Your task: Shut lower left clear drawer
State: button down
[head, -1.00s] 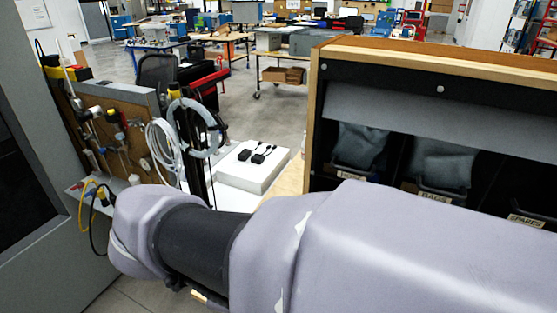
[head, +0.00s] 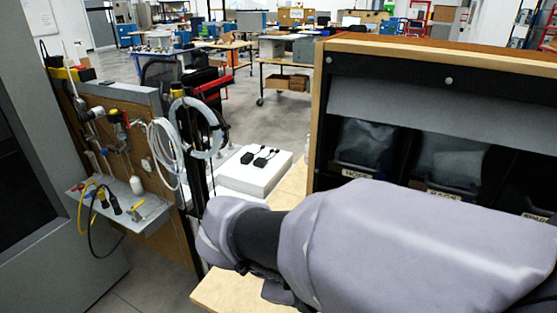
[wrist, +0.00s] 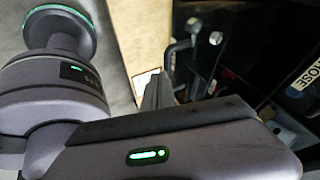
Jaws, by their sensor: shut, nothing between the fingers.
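A shelf unit (head: 318,120) with a wooden edge stands at the right in the head view. Clear drawers sit in its dark front: a left one (head: 366,142) over a HOSE label, and another (head: 452,162) to its right over a BAGS label. My arm hides what lies below them, so I cannot make out a lower left drawer. In the wrist view my gripper (wrist: 172,72) is shut and empty, near the dark shelf interior. The HOSE label (wrist: 302,74) shows at the right edge there. I cannot tell whether the gripper touches anything.
A white box (head: 254,172) with small black devices stands left of the shelf unit. Part of the wooden bench top (head: 228,292) shows under my arm. A tool panel (head: 130,150) with hoses hangs at the left. Open floor (head: 270,120) lies behind.

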jog(key=shift+w, duration=0.15)
jog(key=w+d+b, duration=0.1)
jog(key=w+d, duration=0.2)
jog(key=w, duration=0.2)
jog(key=w+d+b, duration=0.1)
jog(key=w+d, duration=0.2)
jog(key=w, duration=0.2)
jog(key=w+d+b, duration=0.1)
jog(key=w+d, duration=0.2)
jog(key=w, duration=0.2)
jog(key=shift+w+d+b, duration=0.15)
jog(key=shift+w+b, duration=0.2)
jog(key=shift+w, duration=0.05)
